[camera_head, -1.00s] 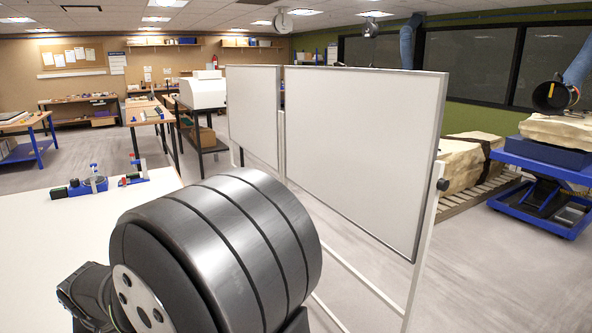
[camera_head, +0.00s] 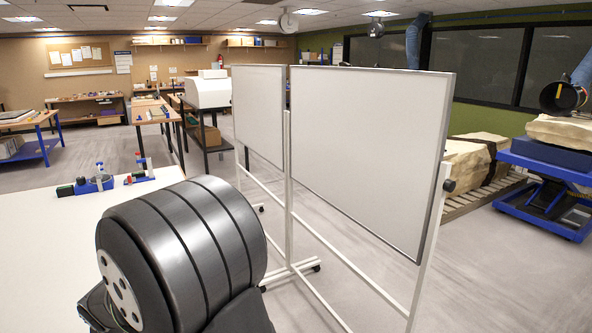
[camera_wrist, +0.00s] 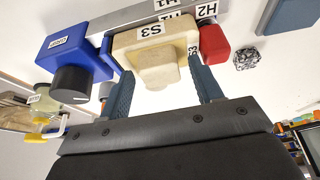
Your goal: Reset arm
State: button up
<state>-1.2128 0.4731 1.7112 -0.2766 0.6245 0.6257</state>
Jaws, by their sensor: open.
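My gripper (camera_wrist: 162,73) shows only in the wrist view. Its two blue-grey fingers are apart, one on each side of a cream block (camera_wrist: 150,50) marked S3. The block appears beyond or between the fingertips; I cannot tell whether either finger touches it. In the head view my own dark arm link covers the lower left part of the picture, and the gripper is out of sight.
In the wrist view, a blue box (camera_wrist: 72,48) with a black knob, a red block (camera_wrist: 213,42) and a speckled grey lump (camera_wrist: 247,59) are nearby. The head view shows a white tabletop (camera_head: 40,240) and whiteboards (camera_head: 365,150) to the right.

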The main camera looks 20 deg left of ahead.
notch_tip(320, 180, up, 4)
jog(key=shift+r, duration=0.25)
jog(key=w+d+r, duration=0.7)
jog(key=d, duration=0.3)
jog(key=w+a+f, duration=0.3)
jog(key=a+f, duration=0.4)
jog(key=a, duration=0.7)
jog(key=shift+n, duration=0.4)
jog(key=s+a+f, duration=0.1)
jog(key=a, duration=0.1)
jog(key=s+a+f, duration=0.1)
jog(key=a+f, duration=0.1)
jog(key=s+a+f, duration=0.2)
jog(key=shift+s, duration=0.1)
jog(key=shift+s+a+f, duration=0.35)
jog(key=shift+a+f, duration=0.05)
jog(key=shift+a, duration=0.15)
